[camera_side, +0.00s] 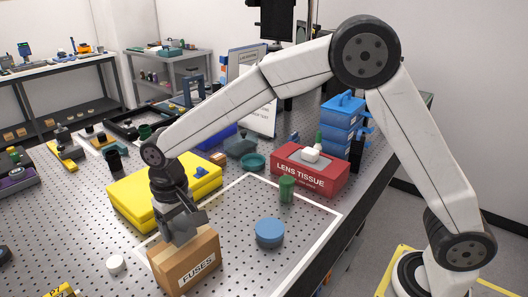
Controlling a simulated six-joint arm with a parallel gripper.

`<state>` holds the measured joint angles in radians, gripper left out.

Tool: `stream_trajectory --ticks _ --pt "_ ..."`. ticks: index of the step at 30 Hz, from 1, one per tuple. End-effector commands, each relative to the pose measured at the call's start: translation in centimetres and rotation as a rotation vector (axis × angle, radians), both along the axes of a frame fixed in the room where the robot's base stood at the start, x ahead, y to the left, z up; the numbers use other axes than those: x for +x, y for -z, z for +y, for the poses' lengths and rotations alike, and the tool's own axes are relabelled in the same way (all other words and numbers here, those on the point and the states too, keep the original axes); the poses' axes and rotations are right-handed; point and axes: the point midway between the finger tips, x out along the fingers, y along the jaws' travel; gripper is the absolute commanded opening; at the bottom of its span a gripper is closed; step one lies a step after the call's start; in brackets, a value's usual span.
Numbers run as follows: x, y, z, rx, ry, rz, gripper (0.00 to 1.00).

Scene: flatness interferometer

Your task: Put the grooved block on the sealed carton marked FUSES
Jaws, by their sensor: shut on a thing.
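The sealed carton marked FUSES (187,263) is a brown box standing upright on the perforated table at the front, its white label facing the camera. My gripper (180,222) points down directly over the carton's top. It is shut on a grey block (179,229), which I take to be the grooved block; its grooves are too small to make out. The block is at the carton's top face, partly hidden by my fingers. I cannot tell whether it touches the carton or hangs just above it.
A yellow case (128,190) lies close behind my gripper. A blue round lid (269,232) is right of the carton, with a green cup (287,189) and red LENS TISSUE box (310,172) behind. A white cap (116,264) is left. Bare table lies right of the carton.

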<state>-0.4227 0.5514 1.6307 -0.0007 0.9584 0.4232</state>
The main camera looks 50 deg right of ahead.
Motion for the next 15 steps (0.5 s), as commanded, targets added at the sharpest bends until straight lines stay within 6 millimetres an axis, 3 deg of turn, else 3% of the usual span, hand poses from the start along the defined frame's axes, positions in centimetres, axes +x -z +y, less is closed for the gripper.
stream_trajectory --ticks 6,15 --pt "0.0 1.8 0.0 0.001 0.000 -0.001 0.00" --pt "0.0 1.9 0.0 0.001 0.000 -0.002 0.00"
